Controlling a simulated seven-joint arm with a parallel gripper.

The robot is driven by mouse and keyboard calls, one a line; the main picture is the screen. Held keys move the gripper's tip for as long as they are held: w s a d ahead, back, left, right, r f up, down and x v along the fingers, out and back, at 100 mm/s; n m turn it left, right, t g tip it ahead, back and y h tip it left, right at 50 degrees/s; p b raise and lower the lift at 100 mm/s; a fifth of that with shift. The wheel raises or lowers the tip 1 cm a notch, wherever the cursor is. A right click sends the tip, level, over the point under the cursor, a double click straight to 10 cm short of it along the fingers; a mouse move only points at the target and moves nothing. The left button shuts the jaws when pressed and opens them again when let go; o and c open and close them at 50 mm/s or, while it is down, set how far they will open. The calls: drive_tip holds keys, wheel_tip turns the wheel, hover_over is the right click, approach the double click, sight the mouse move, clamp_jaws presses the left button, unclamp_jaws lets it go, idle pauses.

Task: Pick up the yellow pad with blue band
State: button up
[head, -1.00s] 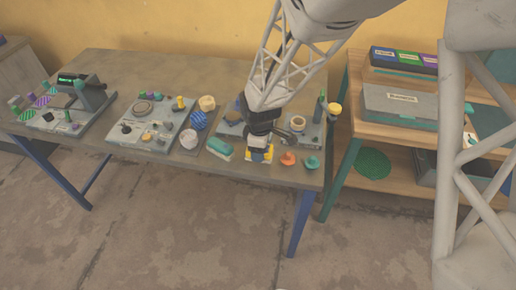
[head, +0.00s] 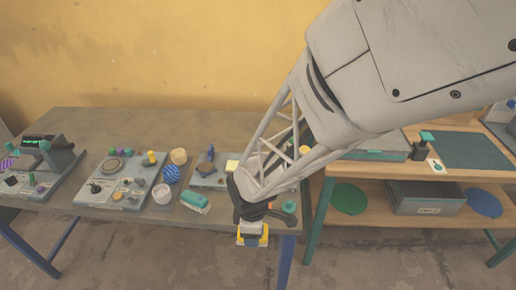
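The yellow pad with blue band (head: 253,240) shows at the lower middle of the head view, directly below my gripper (head: 251,228). My gripper points down and appears shut on the pad, though the fingers cover part of it. The pad overlaps the table's front edge in the picture and appears to be held clear of the tabletop. My arm crosses the view from the upper right and hides part of the table behind it.
The table (head: 130,123) carries a teal brush-like block (head: 195,201), a blue ball (head: 171,174), a white cup (head: 162,194) and a teal knob (head: 289,207) close by. A wooden shelf bench (head: 420,174) stands to the right. Open floor lies in front.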

drive_tip(key=shift+s+d, duration=0.2)
drive_tip(key=shift+s, duration=0.15)
idle(0.4)
drive_tip(key=shift+o, duration=1.4)
drive_tip(key=shift+c, duration=1)
